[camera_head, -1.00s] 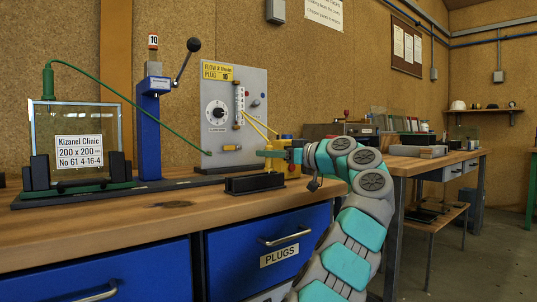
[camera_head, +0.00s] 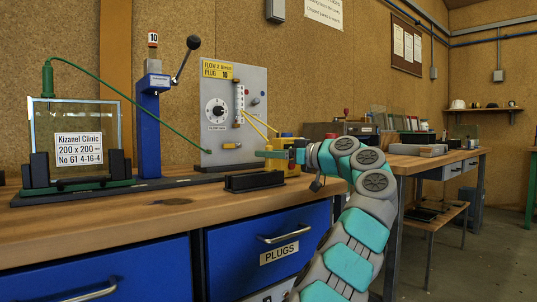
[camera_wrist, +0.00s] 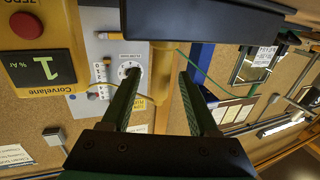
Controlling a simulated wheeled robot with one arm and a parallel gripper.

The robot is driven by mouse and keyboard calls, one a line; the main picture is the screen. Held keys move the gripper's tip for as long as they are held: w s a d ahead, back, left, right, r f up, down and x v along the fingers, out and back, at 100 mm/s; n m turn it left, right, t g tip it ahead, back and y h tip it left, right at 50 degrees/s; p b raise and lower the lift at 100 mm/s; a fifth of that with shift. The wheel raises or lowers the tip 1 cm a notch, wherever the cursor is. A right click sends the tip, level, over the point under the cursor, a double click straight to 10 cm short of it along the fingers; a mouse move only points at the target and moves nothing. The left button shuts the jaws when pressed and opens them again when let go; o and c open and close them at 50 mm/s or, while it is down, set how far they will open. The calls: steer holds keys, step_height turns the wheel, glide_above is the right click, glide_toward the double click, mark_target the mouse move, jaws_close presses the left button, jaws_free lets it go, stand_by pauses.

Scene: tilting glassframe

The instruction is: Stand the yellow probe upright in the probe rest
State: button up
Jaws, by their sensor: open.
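A yellow cylinder (camera_wrist: 163,85), which looks like the yellow probe, shows between my two fingers in the wrist view. My gripper (camera_wrist: 152,95) is open, with a dark green finger on each side of it. I cannot tell whether either finger touches it. Beyond its upper end in that view is a dark bar (camera_wrist: 210,22). In the head view my gripper (camera_head: 268,154) points left above a low black slotted block (camera_head: 254,181) on the bench. I cannot tell for sure whether this block is the probe rest. The probe is not clearly visible in the head view.
A yellow meter (camera_head: 289,142) stands behind my gripper; its display (camera_wrist: 43,68) and red button show in the wrist view. Behind stands a grey panel (camera_head: 250,90). At left are a blue post (camera_head: 149,130) and a glass unit (camera_head: 105,115). The front bench strip is clear.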

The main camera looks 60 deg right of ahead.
steer(key=s, duration=0.7)
steer(key=shift+d+p, duration=0.1)
steer(key=shift+p, duration=0.25)
